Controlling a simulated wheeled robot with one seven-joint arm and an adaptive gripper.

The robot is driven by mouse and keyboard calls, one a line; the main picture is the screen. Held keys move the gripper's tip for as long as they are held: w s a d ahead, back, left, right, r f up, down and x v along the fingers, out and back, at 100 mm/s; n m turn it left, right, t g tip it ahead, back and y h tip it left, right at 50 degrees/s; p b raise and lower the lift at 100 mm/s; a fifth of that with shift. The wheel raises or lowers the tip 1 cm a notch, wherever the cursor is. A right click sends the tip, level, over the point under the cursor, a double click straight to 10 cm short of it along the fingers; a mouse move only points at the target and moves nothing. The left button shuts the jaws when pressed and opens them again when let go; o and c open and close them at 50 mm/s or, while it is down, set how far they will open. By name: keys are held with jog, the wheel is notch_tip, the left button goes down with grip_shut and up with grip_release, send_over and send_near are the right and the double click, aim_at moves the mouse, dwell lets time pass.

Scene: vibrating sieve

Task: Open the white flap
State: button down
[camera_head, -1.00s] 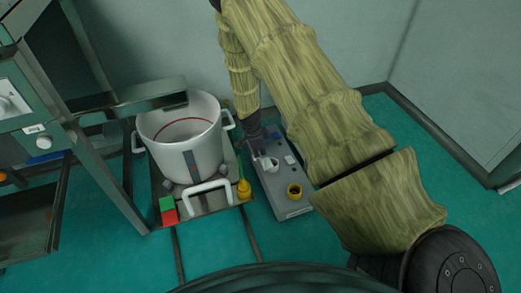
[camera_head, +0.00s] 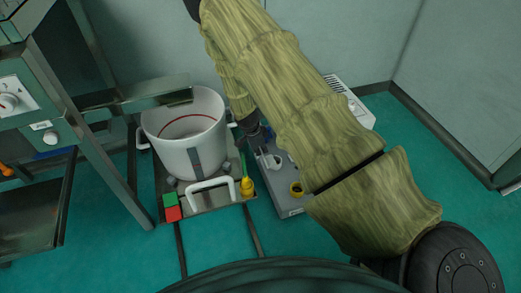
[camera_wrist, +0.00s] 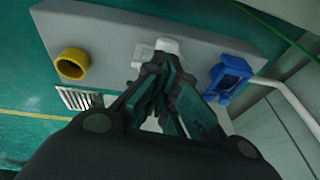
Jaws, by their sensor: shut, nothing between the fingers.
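A grey box (camera_head: 288,208) lies on the floor, partly covered by my arm in the head view. A small white part (camera_head: 272,161) sits on its top; I take it for the white flap, but cannot tell how far it stands open. In the wrist view this white part (camera_wrist: 166,46) is just beyond my fingertips, partly hidden by them. My gripper (camera_wrist: 168,68) is shut and empty. Its tips are close to the white part; I cannot tell whether they touch it. In the head view my gripper (camera_head: 259,143) is small and dark above the box.
A yellow ring (camera_wrist: 72,66) and a blue bracket (camera_wrist: 230,76) are on the grey box, either side of my gripper. A large white pot (camera_head: 190,135) stands left. A yellow bottle-like thing (camera_head: 247,186) stands between. A white vented box (camera_head: 352,104) is behind my arm.

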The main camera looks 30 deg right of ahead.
jog(key=shift+s+d, duration=0.15)
jog(key=shift+d, duration=0.55)
jog(key=shift+s+d+r+p, duration=0.1)
jog(key=shift+d+r+p, duration=0.2)
jog(key=shift+r+p, duration=0.4)
notch_tip(320, 180, up, 12)
jog(key=s+p, duration=0.1)
jog(key=p, duration=0.4)
jog(key=shift+a, duration=0.4)
jog(key=shift+f, duration=0.15)
